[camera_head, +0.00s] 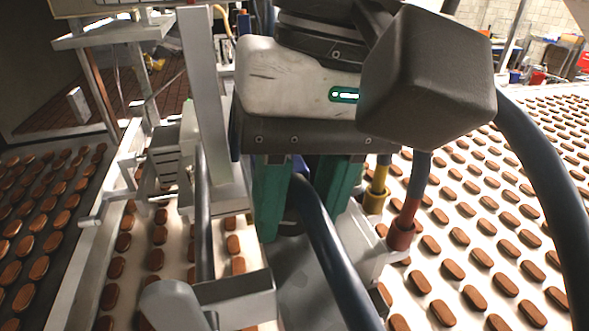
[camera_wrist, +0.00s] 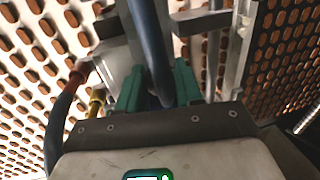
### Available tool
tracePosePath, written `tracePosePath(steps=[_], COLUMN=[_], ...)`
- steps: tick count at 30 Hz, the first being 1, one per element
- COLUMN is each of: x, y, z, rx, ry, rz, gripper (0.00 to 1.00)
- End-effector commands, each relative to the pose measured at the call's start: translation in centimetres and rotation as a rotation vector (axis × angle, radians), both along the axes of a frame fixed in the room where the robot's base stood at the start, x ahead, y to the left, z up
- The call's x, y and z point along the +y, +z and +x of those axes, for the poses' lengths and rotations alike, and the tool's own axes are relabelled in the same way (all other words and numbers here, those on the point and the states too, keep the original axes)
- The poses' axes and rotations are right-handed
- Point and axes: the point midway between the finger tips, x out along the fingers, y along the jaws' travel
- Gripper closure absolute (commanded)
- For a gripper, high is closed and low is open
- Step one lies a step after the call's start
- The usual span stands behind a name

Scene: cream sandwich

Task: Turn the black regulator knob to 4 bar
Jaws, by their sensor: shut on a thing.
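My gripper (camera_head: 301,215) points down with its two green fingers around a dark part at the metal machine housing. This is the black regulator knob (camera_head: 289,222), of which only a small dark patch shows between the fingers in the head view. The fingers are apart by the knob's width and shut on it. In the wrist view my gripper (camera_wrist: 158,88) shows its green fingers on both sides of a dark hose, which hides the knob there. No scale or pressure reading can be made out.
A thick dark hose (camera_head: 335,265) crosses in front of the fingers. Hoses with red (camera_head: 402,234) and yellow (camera_head: 375,200) fittings stand close at the right. A grey metal post (camera_head: 207,90) rises at the left. Conveyors with rows of brown biscuits lie on both sides.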

Motion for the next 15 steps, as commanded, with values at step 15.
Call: tracePosePath(steps=[15], x=[-0.37], y=[-0.09], z=[0.09], rx=[0.063], ry=[0.001], rz=[0.224], gripper=[0.95])
